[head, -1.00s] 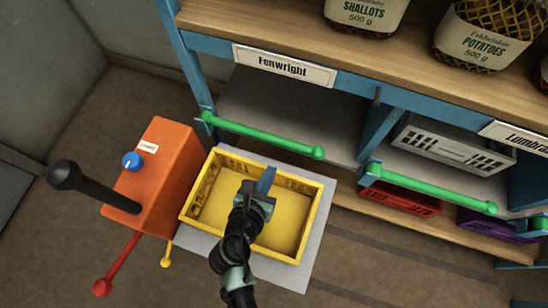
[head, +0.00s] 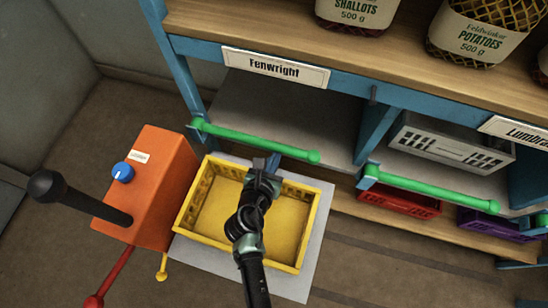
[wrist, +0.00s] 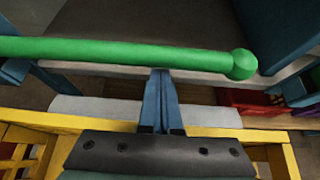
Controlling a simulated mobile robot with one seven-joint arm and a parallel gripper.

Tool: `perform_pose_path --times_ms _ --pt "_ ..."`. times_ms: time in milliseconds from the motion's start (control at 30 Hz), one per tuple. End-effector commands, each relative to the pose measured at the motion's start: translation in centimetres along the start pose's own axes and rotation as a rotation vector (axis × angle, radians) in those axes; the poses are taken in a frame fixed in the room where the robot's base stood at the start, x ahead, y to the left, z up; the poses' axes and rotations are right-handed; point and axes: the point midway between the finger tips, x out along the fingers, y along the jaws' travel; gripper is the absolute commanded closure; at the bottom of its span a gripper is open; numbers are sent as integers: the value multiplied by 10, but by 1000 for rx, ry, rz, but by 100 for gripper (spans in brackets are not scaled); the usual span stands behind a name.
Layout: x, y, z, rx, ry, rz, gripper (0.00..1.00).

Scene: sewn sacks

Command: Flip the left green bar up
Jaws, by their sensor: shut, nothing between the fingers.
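The left green bar (head: 255,141) runs across the front of the left bay, below the Fenwright label, with a round knob at its right end. In the wrist view the bar (wrist: 120,52) crosses the upper part of the picture, its knob at right. My gripper (head: 273,162) is shut and empty. In the wrist view its blue fingers (wrist: 160,95) point at the bar from the near side, their tips just under its lower edge. I cannot tell whether they touch it. The bar lies low, roughly level along the shelf edge.
A yellow crate (head: 186,215) sits on a grey platform (head: 315,235) under my arm. An orange box (head: 150,185) with a black lever stands at left. A second green bar (head: 435,188) lies at right, before a grey crate (head: 450,148). The left bay is empty.

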Motion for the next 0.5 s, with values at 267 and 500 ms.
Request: perform_pose_path --times_ms 267,500 --pt "-7 0 11 -38 0 -21 100" --pt "-10 0 17 -66 -1 -38 100"
